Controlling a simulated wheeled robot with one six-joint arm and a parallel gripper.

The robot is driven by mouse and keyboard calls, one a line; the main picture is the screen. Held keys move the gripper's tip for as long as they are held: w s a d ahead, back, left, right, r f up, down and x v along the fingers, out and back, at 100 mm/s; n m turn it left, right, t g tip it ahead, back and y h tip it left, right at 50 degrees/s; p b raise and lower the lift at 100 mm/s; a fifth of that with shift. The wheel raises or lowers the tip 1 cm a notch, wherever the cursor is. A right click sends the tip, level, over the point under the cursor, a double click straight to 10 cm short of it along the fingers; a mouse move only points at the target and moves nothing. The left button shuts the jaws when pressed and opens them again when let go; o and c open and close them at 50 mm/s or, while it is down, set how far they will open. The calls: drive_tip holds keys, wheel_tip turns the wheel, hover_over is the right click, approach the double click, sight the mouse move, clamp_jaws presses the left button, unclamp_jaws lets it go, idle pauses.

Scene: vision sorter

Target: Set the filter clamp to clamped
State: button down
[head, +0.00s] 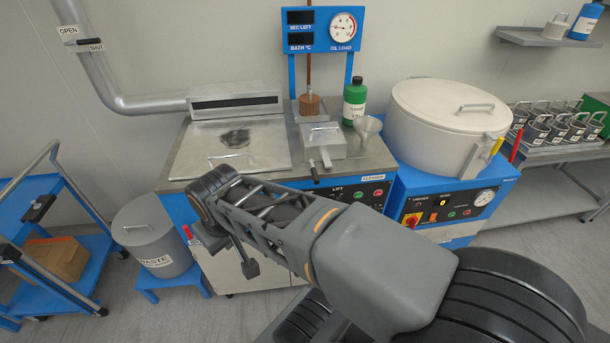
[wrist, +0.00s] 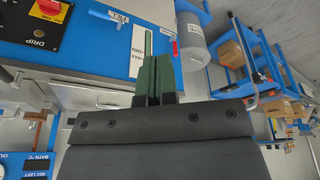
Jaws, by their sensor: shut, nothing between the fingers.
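No part is legibly marked as the filter clamp. A small metal housing (head: 323,141) with short levers at its front stands on the right of the steel machine top, and I cannot tell whether it is the clamp or how it is set. My gripper (wrist: 157,62) shows in the wrist view with its dark green fingers together and nothing between them. It is in front of the machine's blue front panel (wrist: 110,52), apart from the metal housing. In the head view my arm crosses in front of the machine and hides part of its front.
A grey waste bin (head: 153,238) stands left of the machine, beside a blue cart (head: 60,262). A green bottle (head: 355,102) and a funnel (head: 367,130) stand by the housing. A large lidded drum (head: 440,145) is at right. A red handle (head: 188,232) sits at the machine's left side.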

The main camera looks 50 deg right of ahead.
sight(314, 173)
drive_tip(key=w+d+f+m+g+h, duration=0.1)
drive_tip(key=w+d+m+g+h, duration=0.3)
drive_tip(key=d, duration=0.6)
drive_tip(key=w+d+f+m+g+h, duration=0.2)
drive_tip(key=w+d+m+g+h, duration=0.2)
drive_tip(key=w+d+g+h, duration=0.3)
drive_tip(key=shift+w+d+f+g+h, duration=0.35)
drive_tip(key=shift+w+d+g, duration=0.9)
drive_tip(key=shift+w, duration=0.45)
drive_tip(key=shift+d, duration=0.1)
drive_tip(key=p+x, duration=0.2)
drive_tip(key=x, duration=1.2)
drive_tip(key=shift+f+p, duration=0.1)
drive_tip(key=shift+p, duration=0.3)
drive_tip(key=shift+w, duration=0.1)
drive_tip(key=shift+d+t, duration=0.15)
drive_tip(key=shift+t, duration=0.1)
